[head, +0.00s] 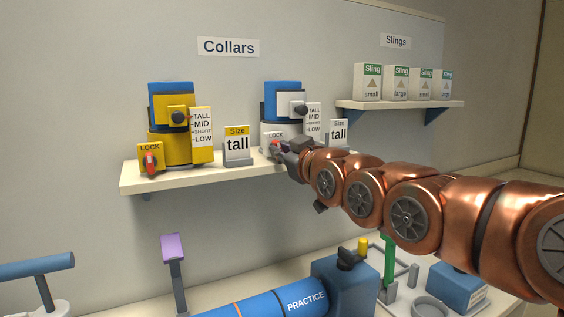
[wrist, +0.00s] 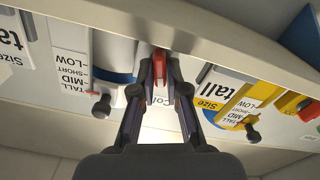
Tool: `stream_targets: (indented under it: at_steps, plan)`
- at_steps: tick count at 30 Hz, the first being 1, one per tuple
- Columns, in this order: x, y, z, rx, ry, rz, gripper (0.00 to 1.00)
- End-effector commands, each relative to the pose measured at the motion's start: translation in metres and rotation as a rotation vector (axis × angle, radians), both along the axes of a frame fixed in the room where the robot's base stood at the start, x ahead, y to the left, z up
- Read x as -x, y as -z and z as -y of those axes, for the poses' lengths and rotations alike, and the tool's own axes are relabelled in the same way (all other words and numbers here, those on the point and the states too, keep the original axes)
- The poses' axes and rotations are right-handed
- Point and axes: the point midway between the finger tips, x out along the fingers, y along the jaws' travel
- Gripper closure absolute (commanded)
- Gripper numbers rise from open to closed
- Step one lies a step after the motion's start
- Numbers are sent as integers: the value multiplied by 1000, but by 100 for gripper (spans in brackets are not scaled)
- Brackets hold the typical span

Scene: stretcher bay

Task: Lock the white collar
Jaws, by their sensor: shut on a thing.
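The white collar (head: 265,130) stands on the wall shelf, with a blue top part. Its black slider knob (head: 302,110) is about level with TALL on the scale (head: 313,122). Below the LOCK label (head: 276,135) is a small red lever (head: 274,144), largely hidden by my gripper in the head view. My gripper (head: 283,147) reaches it from the right. In the wrist view my gripper (wrist: 160,72) is shut on the red lever (wrist: 158,58), which sits between the fingertips. The lever's exact angle is hard to tell.
A yellow collar (head: 170,147) with its own red lever (head: 150,162) stands to the left on the shelf (head: 210,167). "Size tall" cards (head: 237,145) stand beside both collars. Sling boxes (head: 396,84) are on another shelf to the right. A blue practice cylinder (head: 275,303) lies below.

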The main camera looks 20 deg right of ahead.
Motion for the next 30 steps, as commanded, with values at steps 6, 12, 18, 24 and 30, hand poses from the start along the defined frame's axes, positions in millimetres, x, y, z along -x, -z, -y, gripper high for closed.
stream_targets:
  at_steps: [6, 12, 18, 24, 30]
  plan:
    - [0, 4, -1, -165, -1, -37, 100]
    - [0, 2, 0, -273, -1, -57, 100]
    - [0, 2, -1, -335, 0, -70, 100]
    - [0, 2, -1, -359, 0, -75, 100]
    - [0, 1, -1, -361, 0, -76, 100]
